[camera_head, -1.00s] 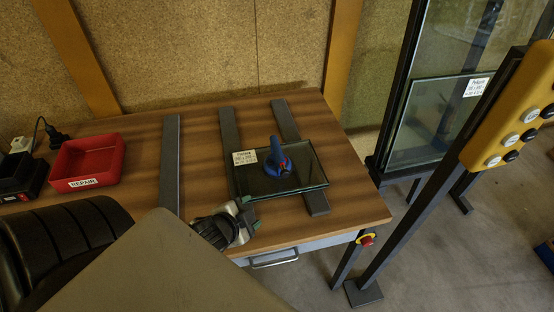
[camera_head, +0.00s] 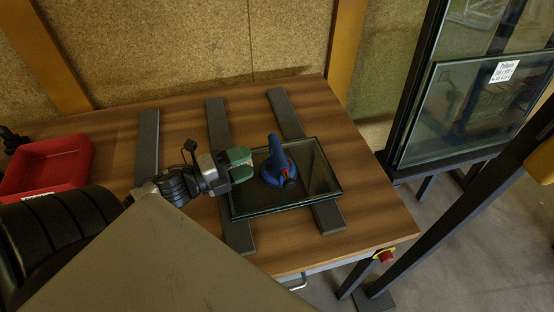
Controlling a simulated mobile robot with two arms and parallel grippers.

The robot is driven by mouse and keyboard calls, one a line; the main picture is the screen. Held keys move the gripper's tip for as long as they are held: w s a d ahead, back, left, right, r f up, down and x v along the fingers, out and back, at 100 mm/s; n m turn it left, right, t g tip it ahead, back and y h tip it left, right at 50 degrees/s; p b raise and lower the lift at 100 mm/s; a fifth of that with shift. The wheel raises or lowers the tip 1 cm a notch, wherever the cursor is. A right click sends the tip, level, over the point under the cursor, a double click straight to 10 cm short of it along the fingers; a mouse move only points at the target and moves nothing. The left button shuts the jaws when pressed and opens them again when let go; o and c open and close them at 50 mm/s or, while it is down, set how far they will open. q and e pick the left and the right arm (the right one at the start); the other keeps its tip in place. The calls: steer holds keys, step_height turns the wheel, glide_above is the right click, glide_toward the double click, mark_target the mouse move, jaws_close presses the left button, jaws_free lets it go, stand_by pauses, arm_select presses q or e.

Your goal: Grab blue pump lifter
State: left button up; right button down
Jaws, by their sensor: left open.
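The blue pump lifter (camera_head: 279,162) stands on a small dark glass pane (camera_head: 318,180), its handle upright and a red part at its base. The pane lies across dark strips on the wooden table. My left gripper (camera_head: 250,164), with green fingers, is open just left of the lifter, pointing at it. A small gap seems to separate them; I cannot tell whether they touch. The white label on the pane is hidden behind my gripper. My right gripper is not in view.
A red bin (camera_head: 47,166) stands at the table's left. Dark strips (camera_head: 148,140) lie on the wooden table (camera_head: 345,125). A glass frame (camera_head: 470,105) stands at the right. A red emergency button (camera_head: 386,257) is at the table's front right corner. The table right of the pane is clear.

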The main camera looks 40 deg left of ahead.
mark_target(278, 152)
arm_select(q)
steer(key=x, duration=0.3)
steer(key=shift+w+d, duration=0.1)
steer(key=shift+w, duration=0.15)
steer(key=shift+w+d, duration=0.15)
steer(key=shift+w, duration=0.15)
steer(key=p+x, duration=0.1)
steer(key=x, duration=0.3)
steer(key=shift+d, duration=0.2)
steer(key=shift+w+d+f, duration=0.1)
steer(key=shift+w+d, duration=0.1)
steer(key=shift+w, duration=0.05)
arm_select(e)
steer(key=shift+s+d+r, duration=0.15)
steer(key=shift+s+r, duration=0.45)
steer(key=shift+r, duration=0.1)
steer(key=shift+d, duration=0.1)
arm_select(q)
steer(key=shift+c, duration=0.9)
jaws_close()
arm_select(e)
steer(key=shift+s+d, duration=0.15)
